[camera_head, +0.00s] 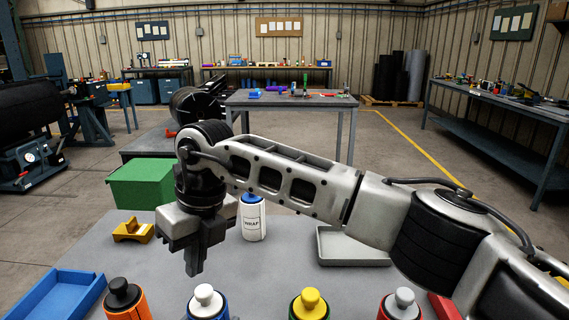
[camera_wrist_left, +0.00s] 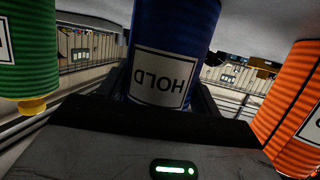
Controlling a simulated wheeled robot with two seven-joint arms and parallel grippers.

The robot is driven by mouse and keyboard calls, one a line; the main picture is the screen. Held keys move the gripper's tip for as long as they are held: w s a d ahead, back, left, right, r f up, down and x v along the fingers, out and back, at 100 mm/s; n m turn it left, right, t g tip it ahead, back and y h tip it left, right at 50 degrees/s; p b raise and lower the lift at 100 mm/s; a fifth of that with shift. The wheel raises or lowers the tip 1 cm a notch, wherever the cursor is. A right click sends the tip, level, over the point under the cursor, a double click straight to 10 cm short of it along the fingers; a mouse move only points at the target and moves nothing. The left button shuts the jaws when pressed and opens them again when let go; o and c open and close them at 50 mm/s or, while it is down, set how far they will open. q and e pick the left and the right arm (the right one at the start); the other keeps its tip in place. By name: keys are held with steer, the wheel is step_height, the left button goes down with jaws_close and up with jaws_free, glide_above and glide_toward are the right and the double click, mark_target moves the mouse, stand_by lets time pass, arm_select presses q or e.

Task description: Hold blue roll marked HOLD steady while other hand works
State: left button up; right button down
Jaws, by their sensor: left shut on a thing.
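The blue roll marked HOLD (camera_wrist_left: 165,75) fills the middle of the left wrist view, its white label upside down there. My left gripper (camera_wrist_left: 160,92) is shut on it, with a dark finger on each side. In the head view the blue roll (camera_head: 205,312) stands at the front edge of the picture, a white knob on top; its lower part is cut off and my left gripper is not seen there. My right gripper (camera_head: 194,262) hangs pointing down above the grey table, behind and above the blue roll. Its fingers overlap, so their gap is unclear.
An orange roll (camera_head: 128,306), a green roll (camera_head: 309,308) and a red roll (camera_head: 400,308) share the front row.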

mark_target(201, 292)
step_height(201, 292, up, 4)
steer(key=d+n+y, duration=0.1)
steer(key=d+y, duration=0.1)
steer(key=y, duration=0.1)
steer(key=shift+t, duration=0.3)
steer(key=shift+a+f, duration=0.15)
steer(key=shift+f, duration=3.55)
steer(key=shift+f, duration=0.35)
steer(key=shift+r, duration=2.55)
arm_select(q)
steer(key=o, duration=1.4)
steer(key=shift+c, duration=0.2)
steer(key=shift+s, duration=0.1)
